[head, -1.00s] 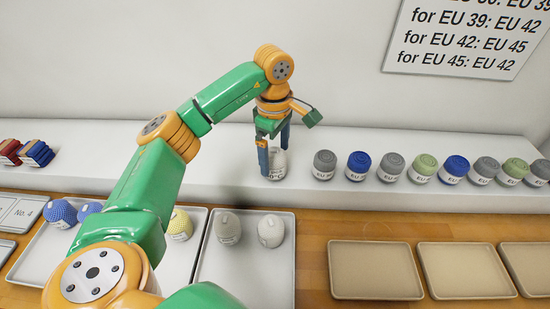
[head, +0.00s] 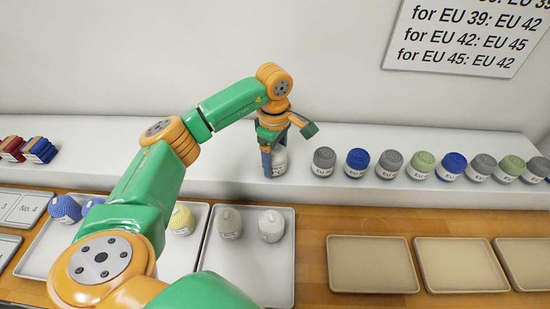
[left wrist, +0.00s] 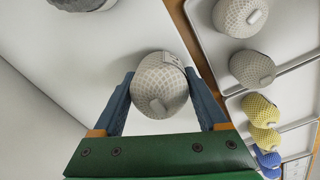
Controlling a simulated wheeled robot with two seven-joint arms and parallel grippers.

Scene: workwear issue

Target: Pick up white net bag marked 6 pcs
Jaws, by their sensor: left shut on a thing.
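A white net bag (left wrist: 160,85) sits between the two blue fingers of my left gripper (left wrist: 163,98) in the left wrist view, and both fingers press on its sides. In the head view the left gripper (head: 272,160) points down at the white shelf, and the bag (head: 280,160) shows partly behind a finger, with part of a dark-lettered label. The gripper is shut on it. The bag is at or just above the shelf top; I cannot tell which. The 6 pcs marking is not readable. My right gripper is not in view.
A row of rolled items with EU labels (head: 357,163) stands on the shelf (head: 200,172) to the right. A grey tray (head: 250,275) below holds a grey bag (head: 228,222) and another white bag (head: 271,225). Empty beige trays (head: 373,265) lie to the right.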

